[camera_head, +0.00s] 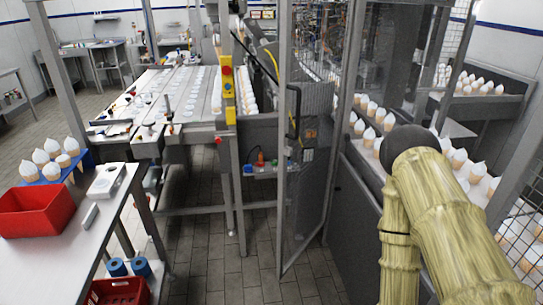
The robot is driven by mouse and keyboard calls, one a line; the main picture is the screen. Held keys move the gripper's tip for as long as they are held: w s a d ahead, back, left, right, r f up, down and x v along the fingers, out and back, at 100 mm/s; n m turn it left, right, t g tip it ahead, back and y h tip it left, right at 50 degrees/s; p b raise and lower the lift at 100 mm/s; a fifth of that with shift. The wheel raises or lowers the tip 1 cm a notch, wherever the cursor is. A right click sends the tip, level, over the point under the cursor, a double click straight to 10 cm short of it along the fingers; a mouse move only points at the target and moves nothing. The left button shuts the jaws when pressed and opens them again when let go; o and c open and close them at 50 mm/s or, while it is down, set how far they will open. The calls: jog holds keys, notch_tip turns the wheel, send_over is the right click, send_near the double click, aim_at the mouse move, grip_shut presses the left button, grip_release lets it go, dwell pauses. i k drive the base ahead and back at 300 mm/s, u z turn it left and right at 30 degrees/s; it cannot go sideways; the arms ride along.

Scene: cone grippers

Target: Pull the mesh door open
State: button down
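The mesh door (312,190) stands near the middle of the view, a tall see-through panel in a grey metal frame. Its lower edge runs back at an angle above the tiled floor. A dark handle or latch (293,112) sits by its left upright. I cannot tell whether the door is fully closed or slightly ajar. My arm, with a yellow-brown ribbed surface and a dark rounded joint, fills the lower right, to the right of the door. My gripper does not show, so its state and its distance from the handle are hidden.
A conveyor machine (180,95) with a yellow-and-red control post (228,90) stands behind the door to the left. A table (75,255) with a red bin (36,211) and cones (52,150) is at left. Another cone line (372,110) runs at right. Tiled floor (245,265) is clear before the door.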

aim_at(286, 11)
jog(key=u, duration=0.75)
jog(key=i, duration=1.15)
jog(key=u, duration=0.1)
